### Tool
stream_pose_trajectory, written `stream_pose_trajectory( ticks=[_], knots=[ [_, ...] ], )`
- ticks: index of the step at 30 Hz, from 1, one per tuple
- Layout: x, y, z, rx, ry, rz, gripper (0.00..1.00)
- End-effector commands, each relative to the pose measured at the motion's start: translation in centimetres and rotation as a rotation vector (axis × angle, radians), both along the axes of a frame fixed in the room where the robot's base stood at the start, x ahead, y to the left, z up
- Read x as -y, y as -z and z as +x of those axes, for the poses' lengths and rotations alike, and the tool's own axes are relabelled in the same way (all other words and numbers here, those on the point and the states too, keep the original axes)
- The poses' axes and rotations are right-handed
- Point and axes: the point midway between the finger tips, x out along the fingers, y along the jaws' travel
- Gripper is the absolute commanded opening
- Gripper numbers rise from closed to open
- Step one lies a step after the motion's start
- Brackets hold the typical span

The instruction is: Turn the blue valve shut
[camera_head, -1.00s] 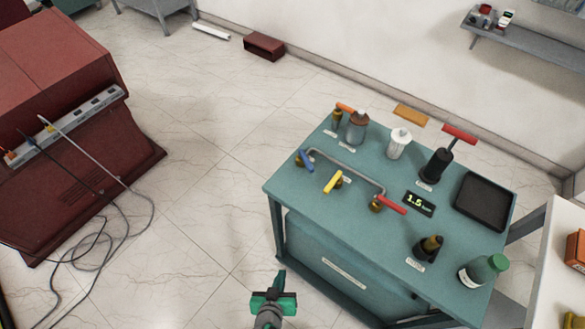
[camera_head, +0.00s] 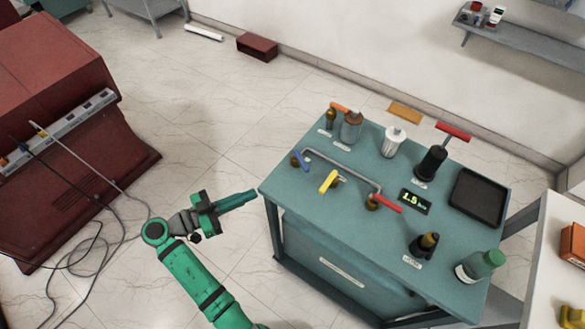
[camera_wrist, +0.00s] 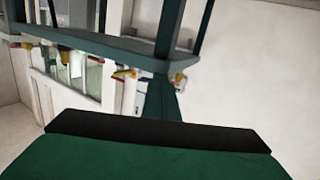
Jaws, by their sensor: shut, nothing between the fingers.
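The blue valve (camera_head: 300,160) sits near the left edge of the teal table (camera_head: 300,195), at the left end of a grey pipe. Its blue lever lies slanted across the valve body. A yellow valve (camera_head: 329,181) stands in front of the pipe, and a red-handled valve (camera_head: 386,203) is at the pipe's right end. My gripper (camera_head: 254,193) is shut and empty, just left of the table's left corner. Its fingers point right, apart from the blue valve. In the wrist view the narrow green fingers (camera_wrist: 163,100) show together; I cannot clearly pick out the blue valve there.
Bottles and a red-handled black device (camera_head: 432,160) stand at the table's back. A black tray (camera_head: 478,198) is at the right, and a green-capped bottle (camera_head: 480,266) is at the front right. Open floor lies between the table and the red cabinet (camera_head: 70,160).

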Motion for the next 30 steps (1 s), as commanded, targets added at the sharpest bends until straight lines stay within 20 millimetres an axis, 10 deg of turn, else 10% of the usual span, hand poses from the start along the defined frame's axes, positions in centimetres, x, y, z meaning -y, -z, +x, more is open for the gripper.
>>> stream_pose_trajectory(
  ticks=[7,30],
  knots=[
    [-1.1,-5.2,0.0,0.091,0.063,-0.048,0.0],
    [9.8,-5.3,4.7,0.092,0.068,-0.051,0.0]
  ],
)
